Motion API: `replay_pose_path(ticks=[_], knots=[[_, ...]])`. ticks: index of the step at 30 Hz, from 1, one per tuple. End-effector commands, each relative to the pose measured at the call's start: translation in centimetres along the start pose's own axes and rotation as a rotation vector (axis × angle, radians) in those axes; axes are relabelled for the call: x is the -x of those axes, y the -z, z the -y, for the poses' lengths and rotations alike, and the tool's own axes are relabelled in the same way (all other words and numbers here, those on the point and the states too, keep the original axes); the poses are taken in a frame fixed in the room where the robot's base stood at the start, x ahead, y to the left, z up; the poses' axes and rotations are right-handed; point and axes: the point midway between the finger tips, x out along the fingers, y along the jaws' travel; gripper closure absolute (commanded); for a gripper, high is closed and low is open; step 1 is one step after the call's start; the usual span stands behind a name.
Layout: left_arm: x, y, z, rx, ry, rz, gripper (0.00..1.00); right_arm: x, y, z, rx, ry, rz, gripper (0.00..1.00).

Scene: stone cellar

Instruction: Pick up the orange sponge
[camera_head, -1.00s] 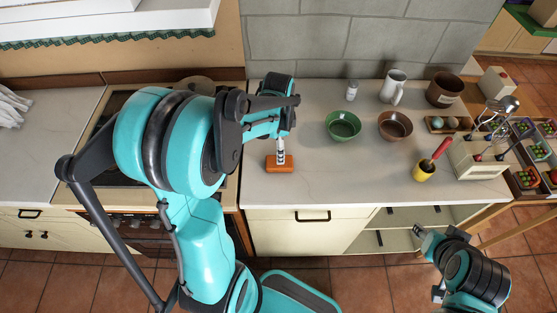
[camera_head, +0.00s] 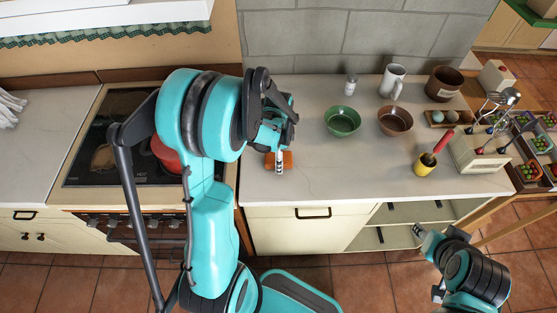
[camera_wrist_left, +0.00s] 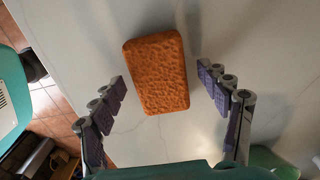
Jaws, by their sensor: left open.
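The orange sponge (camera_head: 288,158) lies flat on the pale worktop, near its left front part. My left gripper (camera_head: 279,165) is above it in the head view and hides part of it. In the left wrist view the sponge (camera_wrist_left: 157,72) is whole, a little tilted, ahead of the open fingers of my left gripper (camera_wrist_left: 162,85). It lies between their lines with a gap on each side, and nothing is held. My right gripper (camera_head: 424,236) is low at the right, in front of the open shelves and away from the sponge; its jaws are unclear.
A green bowl (camera_head: 342,121) and a brown bowl (camera_head: 395,121) stand right of the sponge, with a shaker (camera_head: 351,85) and white mug (camera_head: 392,80) behind. A yellow cup (camera_head: 425,165) is farther right. The stove (camera_head: 105,165) holds a red pot (camera_head: 166,155).

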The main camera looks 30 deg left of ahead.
Motion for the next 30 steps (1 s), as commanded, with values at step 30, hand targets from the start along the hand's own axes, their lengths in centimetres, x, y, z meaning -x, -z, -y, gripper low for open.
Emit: replay_pose_path(ticks=[30], knots=[[5.9, 2.7, -0.7, -0.005, 0.0, 0.0, 0.67, 1.7, 1.2, 0.0, 0.0, 0.0, 0.0, 0.6]])
